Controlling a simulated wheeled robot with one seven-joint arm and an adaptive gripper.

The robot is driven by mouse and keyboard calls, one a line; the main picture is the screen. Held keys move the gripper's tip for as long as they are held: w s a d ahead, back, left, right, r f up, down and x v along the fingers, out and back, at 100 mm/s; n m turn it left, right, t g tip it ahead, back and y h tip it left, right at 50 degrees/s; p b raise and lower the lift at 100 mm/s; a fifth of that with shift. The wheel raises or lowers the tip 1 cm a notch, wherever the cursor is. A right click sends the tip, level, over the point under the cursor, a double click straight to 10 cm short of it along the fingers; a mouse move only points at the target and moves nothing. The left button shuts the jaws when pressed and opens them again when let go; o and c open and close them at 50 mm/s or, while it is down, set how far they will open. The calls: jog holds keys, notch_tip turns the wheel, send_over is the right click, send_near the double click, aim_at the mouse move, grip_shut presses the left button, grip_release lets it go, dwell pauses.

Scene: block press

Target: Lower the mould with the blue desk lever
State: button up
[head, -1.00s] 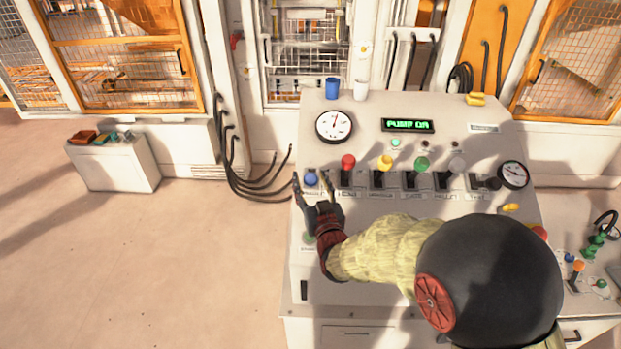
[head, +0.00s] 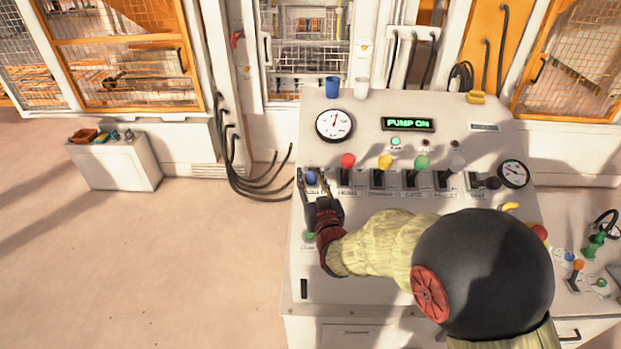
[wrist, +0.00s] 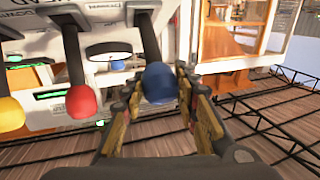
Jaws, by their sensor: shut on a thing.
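The blue desk lever is at the left end of the lever row, and its blue knob (head: 311,178) shows between my fingers in the head view. In the wrist view the blue knob (wrist: 159,83) sits on a dark stem, between the two fingers. My gripper (head: 313,176) is shut on the blue knob; it also shows in the wrist view (wrist: 163,85). The mould is not clearly visible; the press behind the desk (head: 308,50) is partly seen at the top. The green display (head: 408,124) reads "PUMP ON".
Beside the blue lever stand the red knob (head: 347,161), yellow knob (head: 385,161) and green knob (head: 421,162) levers, then more levers. A blue cup (head: 332,87) and a white cup (head: 361,88) stand on the desk's back edge.

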grip_shut()
jog(key=shift+w+r+p, duration=0.2)
jog(key=shift+r+p, duration=0.1)
jog(key=shift+r, duration=0.05)
jog(key=shift+w+r+g+h+p, duration=0.3)
jog(key=shift+w+r+g+p, duration=0.55)
jog(key=shift+p, duration=0.35)
jog(key=shift+w+r+m+g, duration=0.1)
jog(key=shift+w+m+g, duration=0.2)
jog(key=shift+w+g, duration=0.05)
jog(key=shift+w+r+b, duration=0.1)
jog(key=shift+w+b, duration=0.6)
jog(key=shift+b, duration=0.05)
jog(key=shift+w+r, duration=0.1)
jog(key=shift+r, duration=0.15)
